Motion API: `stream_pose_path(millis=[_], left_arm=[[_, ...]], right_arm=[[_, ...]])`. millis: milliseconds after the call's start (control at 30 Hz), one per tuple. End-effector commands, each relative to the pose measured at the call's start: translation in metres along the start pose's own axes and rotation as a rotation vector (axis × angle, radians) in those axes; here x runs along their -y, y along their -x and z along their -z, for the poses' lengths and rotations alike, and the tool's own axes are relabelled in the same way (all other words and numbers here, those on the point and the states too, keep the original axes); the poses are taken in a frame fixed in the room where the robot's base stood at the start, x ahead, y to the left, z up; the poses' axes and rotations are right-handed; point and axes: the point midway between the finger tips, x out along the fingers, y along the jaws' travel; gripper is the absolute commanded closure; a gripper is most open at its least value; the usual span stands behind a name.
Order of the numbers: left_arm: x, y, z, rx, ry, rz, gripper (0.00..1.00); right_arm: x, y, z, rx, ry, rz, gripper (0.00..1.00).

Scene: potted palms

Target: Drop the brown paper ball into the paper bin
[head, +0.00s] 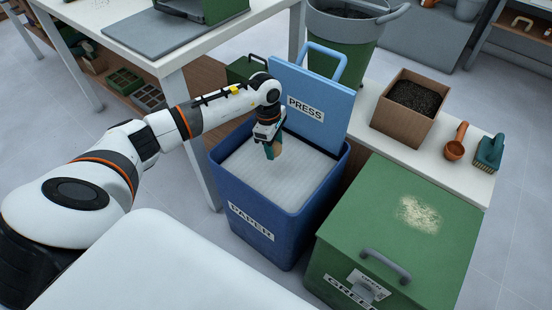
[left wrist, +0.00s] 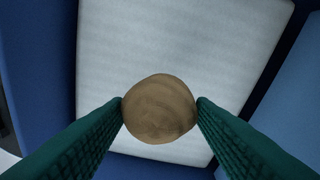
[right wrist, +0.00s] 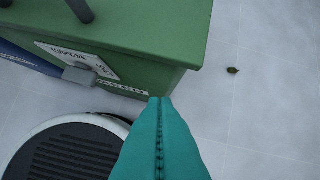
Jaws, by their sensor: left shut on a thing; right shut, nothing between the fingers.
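The brown paper ball (left wrist: 159,108) is held between the green fingers of my left gripper (left wrist: 160,106). In the head view my left gripper (head: 271,150) points down over the open blue paper bin (head: 256,225), and the ball (head: 277,149) shows partly behind a finger. The bin is labelled PAPER, and a pale ribbed surface (head: 285,184) lies inside it, below the ball. The bin's lid (head: 318,92), marked PRESS, stands raised at the back. My right gripper (right wrist: 160,105) is shut and empty beside the green bin, seen in the right wrist view.
A closed green bin (head: 400,225) stands right of the paper bin, with pale crumbs on its lid. A bench behind holds a soil box (head: 408,108), an orange scoop (head: 456,143) and a green brush (head: 489,153). A white table (head: 120,40) stands at the left.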

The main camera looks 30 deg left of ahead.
Motion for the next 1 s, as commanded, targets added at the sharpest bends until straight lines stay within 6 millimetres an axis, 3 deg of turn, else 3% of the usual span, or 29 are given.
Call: stream_pose_path(millis=[267, 300, 433, 767, 1000], left_arm=[[0.000, -0.001, 0.000, 0.000, 0.000, 0.000, 0.71], [0.000, -0.001, 0.000, 0.000, 0.000, 0.000, 0.45], [0.000, -0.001, 0.000, 0.000, 0.000, 0.000, 0.25], [0.000, 0.003, 0.000, 0.000, -0.001, 0.001, 0.25], [0.001, 0.043, 0.000, 0.001, -0.001, 0.004, 0.25]], right_arm=[[0.000, 0.000, -0.001, 0.007, 0.000, -0.001, 1.00], [0.000, 0.000, -0.001, 0.007, 0.000, -0.001, 1.00], [0.000, 0.000, -0.001, 0.006, 0.000, -0.001, 1.00], [0.000, 0.001, 0.000, -0.001, 0.000, 0.000, 1.00], [0.003, 0.012, 0.027, -0.151, -0.005, 0.006, 1.00]])
